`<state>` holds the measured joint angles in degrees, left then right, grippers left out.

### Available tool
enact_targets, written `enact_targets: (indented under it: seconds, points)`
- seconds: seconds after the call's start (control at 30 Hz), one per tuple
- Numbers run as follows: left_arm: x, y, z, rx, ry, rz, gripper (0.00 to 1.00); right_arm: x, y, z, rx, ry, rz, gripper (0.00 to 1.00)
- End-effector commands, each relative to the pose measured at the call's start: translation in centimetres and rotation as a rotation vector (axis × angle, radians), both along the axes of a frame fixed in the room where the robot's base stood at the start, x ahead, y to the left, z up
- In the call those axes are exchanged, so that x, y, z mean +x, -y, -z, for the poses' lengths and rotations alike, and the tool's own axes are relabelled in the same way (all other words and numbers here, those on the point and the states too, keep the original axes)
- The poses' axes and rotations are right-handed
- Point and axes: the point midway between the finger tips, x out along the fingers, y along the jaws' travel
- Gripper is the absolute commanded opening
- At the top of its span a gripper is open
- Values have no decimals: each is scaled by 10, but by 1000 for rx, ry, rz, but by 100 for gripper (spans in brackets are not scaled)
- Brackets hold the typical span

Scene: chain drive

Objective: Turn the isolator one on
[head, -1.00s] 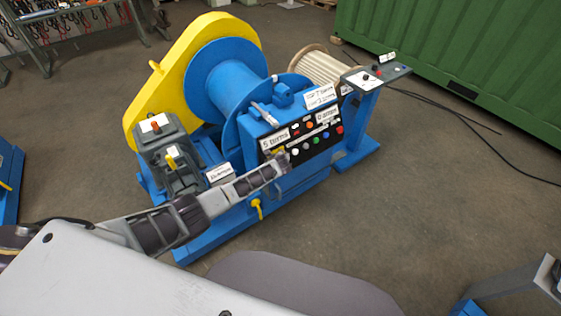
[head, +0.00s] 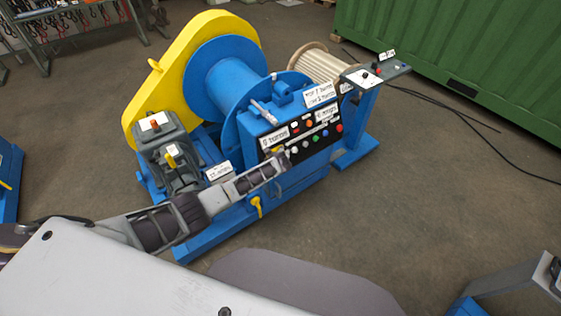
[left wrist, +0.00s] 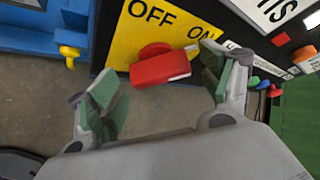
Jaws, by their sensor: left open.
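The isolator is a red rotary handle (left wrist: 160,68) on a yellow plate (left wrist: 124,44) marked OFF at left and ON at right in the left wrist view. My left gripper (left wrist: 165,84) is open, with one green-padded finger on each side of the handle. The right finger is close to the handle's end; I cannot tell whether it touches. In the head view my left gripper (head: 276,166) is at the left part of the black control panel (head: 318,137) and partly hides it. My right gripper is not in view.
The panel sits on a blue winch with a drum (head: 226,88) and yellow guard (head: 160,68). Coloured buttons sit right of the isolator. A pedestal (head: 366,77) stands at right, near a green container (head: 465,60). A yellow lever (head: 257,205) hangs below my arm.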

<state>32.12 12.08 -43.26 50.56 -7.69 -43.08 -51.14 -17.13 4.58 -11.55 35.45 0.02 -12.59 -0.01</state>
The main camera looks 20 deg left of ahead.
Motion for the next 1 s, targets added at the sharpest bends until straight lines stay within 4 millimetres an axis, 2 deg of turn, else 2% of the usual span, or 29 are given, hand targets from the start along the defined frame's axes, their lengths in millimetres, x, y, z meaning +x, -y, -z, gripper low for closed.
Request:
enact_targets:
  seconds: [0.37, 1.0]
  points:
    - [-4, 0, -5, 0, 2, -1, 79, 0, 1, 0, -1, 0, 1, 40]
    - [-26, 7, -31, 1, 1, 0, 79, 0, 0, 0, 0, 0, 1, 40]
